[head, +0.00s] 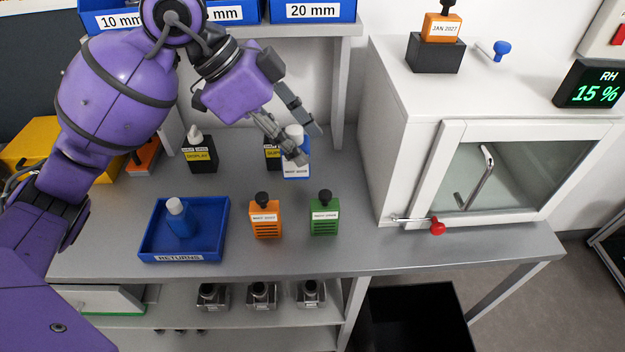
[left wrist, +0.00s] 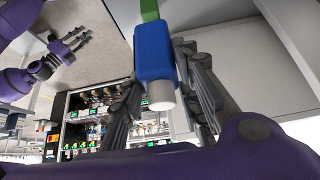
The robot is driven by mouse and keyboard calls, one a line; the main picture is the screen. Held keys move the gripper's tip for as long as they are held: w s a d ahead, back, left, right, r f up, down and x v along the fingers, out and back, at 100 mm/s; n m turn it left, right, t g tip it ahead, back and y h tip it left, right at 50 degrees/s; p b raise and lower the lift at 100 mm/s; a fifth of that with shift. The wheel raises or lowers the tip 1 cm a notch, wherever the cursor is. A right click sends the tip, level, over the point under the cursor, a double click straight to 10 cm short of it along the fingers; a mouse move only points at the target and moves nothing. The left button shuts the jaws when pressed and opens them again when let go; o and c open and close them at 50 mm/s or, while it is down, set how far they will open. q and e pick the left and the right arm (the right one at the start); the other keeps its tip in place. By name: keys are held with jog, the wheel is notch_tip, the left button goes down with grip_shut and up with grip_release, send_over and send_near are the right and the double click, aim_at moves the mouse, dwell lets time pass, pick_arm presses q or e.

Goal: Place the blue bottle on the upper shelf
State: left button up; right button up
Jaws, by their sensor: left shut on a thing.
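A blue bottle (head: 297,170) with a white cap and a white label is between the fingers of my left gripper (head: 300,145), at the back of the grey bench. In the left wrist view my left gripper (left wrist: 165,95) is shut on this blue bottle (left wrist: 154,52), its cap toward the camera. I cannot tell whether its base touches the bench. Another blue bottle (head: 179,219) with a white cap stands in the blue RETURNS tray (head: 225,218). The upper shelf (head: 345,28) holds blue bins. My right gripper (left wrist: 68,50) shows empty and spread at the left wrist view's upper left.
Orange (head: 265,218) and green (head: 323,215) labelled units stand in front of the held bottle. A black-and-yellow unit (head: 271,153) is close on its left, partly hidden. A white cabinet (head: 400,130) stands right. Bench between tray and orange unit is clear.

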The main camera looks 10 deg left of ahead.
pick_arm(q)
notch_tip(320, 180, down, 18)
jog(key=shift+s+a+r+b, duration=0.15)
jog(key=shift+r+b, duration=0.1)
jog(key=shift+b, duration=0.7)
pick_arm(e)
jog(key=shift+s+f, duration=0.15)
jog(key=shift+f, duration=0.4)
jog(key=shift+s+f, duration=0.15)
jog(key=shift+f, duration=0.35)
pick_arm(q)
jog(key=shift+f, duration=0.1)
jog(key=o, duration=1.1)
jog(key=shift+o, duration=0.4)
pick_arm(e)
jog(key=shift+s, duration=0.3)
jog(key=shift+s, duration=0.1)
